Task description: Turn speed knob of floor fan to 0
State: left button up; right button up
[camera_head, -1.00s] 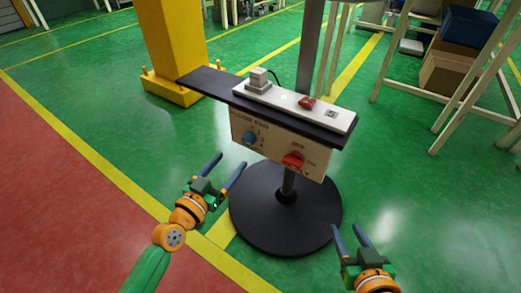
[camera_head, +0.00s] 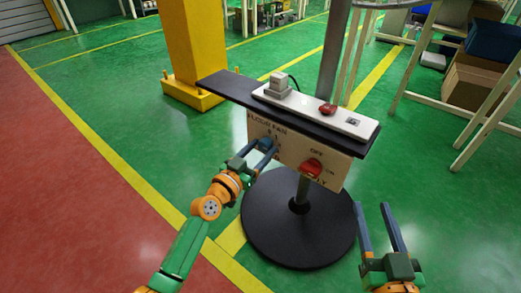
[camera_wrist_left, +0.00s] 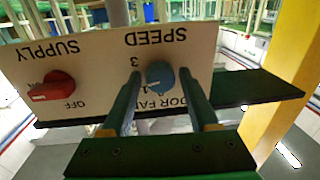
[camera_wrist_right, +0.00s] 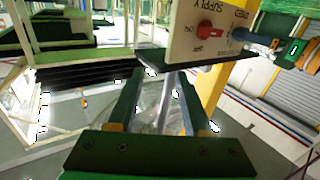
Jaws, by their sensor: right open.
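The blue speed knob (camera_wrist_left: 160,75) is on the cream floor fan panel (camera_wrist_left: 90,70), which appears upside down in the left wrist view. My left gripper (camera_wrist_left: 163,82) is open, with one finger on each side of the knob and visible gaps between. In the head view the left gripper (camera_head: 256,150) is at the panel's left part and partly hides the knob (camera_head: 265,143). I cannot read the knob's exact setting. The red supply knob (camera_head: 311,168) is on the panel's right part. My right gripper (camera_head: 374,207) is open and empty, right of the fan's base.
A dark shelf (camera_head: 225,85) above the panel carries a white power strip (camera_head: 345,120) with a plug and red switch. The round black base (camera_head: 295,245) stands on the green floor. A yellow pillar (camera_head: 193,45) is behind left; a shelving frame stands right.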

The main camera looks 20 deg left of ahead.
pick_arm(q)
grip_shut()
jog(key=shift+r+n+p, duration=0.15)
jog(key=shift+n+p, duration=0.45)
jog(key=shift+n, duration=0.4)
jog(key=n+p, duration=0.1)
jog(key=n, duration=0.1)
jog(key=shift+n, duration=0.3)
jog(key=n+p, duration=0.1)
jog(key=n, duration=0.2)
jog(key=shift+g, duration=0.3)
jog(key=n, duration=0.4)
jog(key=shift+n+h, duration=0.3)
jog(key=shift+h, duration=0.1)
jog(key=shift+n+g+p, duration=0.3)
jog(key=shift+n, duration=1.1)
pick_arm(e)
jog(key=s+d+f+g+h, duration=0.1)
jog(key=s+d+f+g, duration=0.1)
jog(key=s+f+g, duration=0.5)
jog(key=s+d+f+m+g+h, duration=0.1)
jog(key=s+d+f+g+h, duration=0.1)
jog(key=s+f+g, duration=0.5)
jog(key=shift+s+d+f+h, duration=0.3)
jog(key=shift+s+d+f, duration=0.45)
jog(key=shift+f, duration=1.45)
